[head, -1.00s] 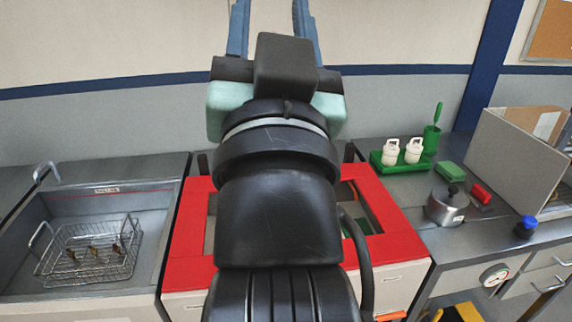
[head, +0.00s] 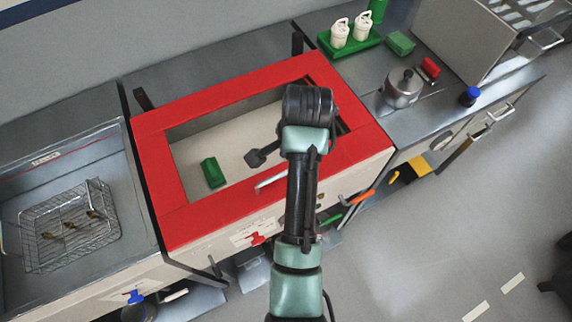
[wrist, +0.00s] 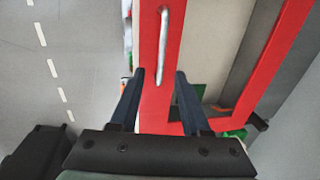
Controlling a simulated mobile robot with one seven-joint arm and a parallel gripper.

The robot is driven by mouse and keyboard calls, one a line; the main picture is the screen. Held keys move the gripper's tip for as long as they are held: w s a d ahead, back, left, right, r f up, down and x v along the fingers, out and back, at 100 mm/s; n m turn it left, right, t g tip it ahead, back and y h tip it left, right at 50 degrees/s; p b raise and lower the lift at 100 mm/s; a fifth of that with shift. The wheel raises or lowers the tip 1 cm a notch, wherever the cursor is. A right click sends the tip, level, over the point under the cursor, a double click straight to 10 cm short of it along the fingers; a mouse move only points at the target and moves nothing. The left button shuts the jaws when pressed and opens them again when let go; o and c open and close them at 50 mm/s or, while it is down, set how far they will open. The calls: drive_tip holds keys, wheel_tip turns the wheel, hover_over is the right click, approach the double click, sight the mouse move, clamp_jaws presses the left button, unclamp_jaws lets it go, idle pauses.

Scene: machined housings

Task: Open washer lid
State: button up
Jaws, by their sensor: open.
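The washer lid (head: 165,225) is a red frame around a large window and lies flat on the washer's top. A silver bar handle (head: 271,180) sits on its front strip, its right end behind my arm in the head view. In the wrist view the handle (wrist: 165,45) runs lengthwise along the red strip (wrist: 150,20). My gripper (wrist: 160,72) is open and empty, its dark fingers on either side of the strip and the handle's near end. Its height above the lid is unclear. My arm hides the gripper in the head view.
Inside the window show a green block (head: 213,172) and a dark tool (head: 262,153). A sink with a wire basket (head: 70,225) is at left. At right stand a green tray with white bottles (head: 350,42), a kettle (head: 403,88) and a large box (head: 470,40). Floor is open at right.

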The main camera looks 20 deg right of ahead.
drive_tip(key=f, duration=0.2)
drive_tip(key=w+f, duration=0.1)
drive_tip(key=f, duration=0.2)
drive_tip(key=w+f+p, duration=0.1)
drive_tip(key=f, duration=0.2)
drive_tip(key=shift+f, duration=0.2)
clamp_jaws()
drive_tip(key=shift+s, duration=0.1)
idle(1.0)
